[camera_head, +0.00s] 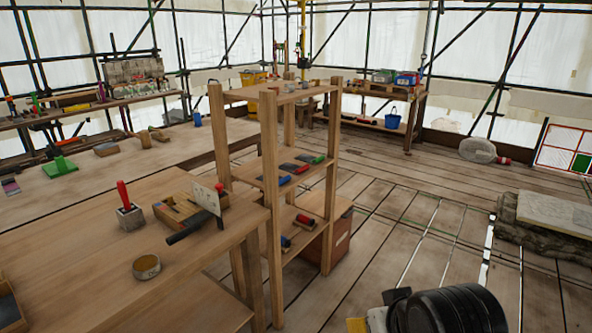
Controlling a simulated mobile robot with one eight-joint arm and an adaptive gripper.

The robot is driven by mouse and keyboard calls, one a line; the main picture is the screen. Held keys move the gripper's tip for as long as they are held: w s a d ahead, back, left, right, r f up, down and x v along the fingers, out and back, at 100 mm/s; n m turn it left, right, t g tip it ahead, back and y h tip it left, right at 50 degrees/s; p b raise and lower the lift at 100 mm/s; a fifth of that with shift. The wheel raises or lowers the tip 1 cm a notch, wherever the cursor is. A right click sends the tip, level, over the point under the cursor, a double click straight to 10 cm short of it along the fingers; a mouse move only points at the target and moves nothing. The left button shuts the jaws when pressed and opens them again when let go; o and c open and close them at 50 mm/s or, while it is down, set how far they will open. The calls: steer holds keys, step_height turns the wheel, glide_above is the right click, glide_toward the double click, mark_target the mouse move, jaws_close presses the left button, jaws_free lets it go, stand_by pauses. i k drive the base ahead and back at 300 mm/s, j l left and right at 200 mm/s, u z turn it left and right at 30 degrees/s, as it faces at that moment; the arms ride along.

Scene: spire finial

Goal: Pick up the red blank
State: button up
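No single thing is clearly the red blank. On the middle shelf of the wooden rack (272,150), a small dark piece with a red end (301,169) lies between a blue-ended piece (285,180) and a green-ended one (318,159). The lower shelf bears another red-ended piece (304,220). A grey block with an upright red handle (124,196) stands on the near wooden table (90,260). A rounded black part at the bottom right appears to be mine. No gripper fingers show.
A wooden box holding a trowel-like tool (205,200) and a round tin (146,266) share the near table. The rack's posts frame its shelves. Plank floor (400,225) is open to the right. A stone slab stack (548,220) lies at the far right.

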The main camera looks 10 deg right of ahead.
mark_target(294, 168)
steer(key=u, duration=0.15)
steer(key=i+l+u, duration=0.1)
steer(key=i+l, duration=0.15)
steer(key=i+l+u, duration=0.15)
steer(key=l, duration=0.25)
steer(key=i+l+u, duration=0.1)
steer(key=i+l, duration=0.15)
steer(key=l, duration=0.1)
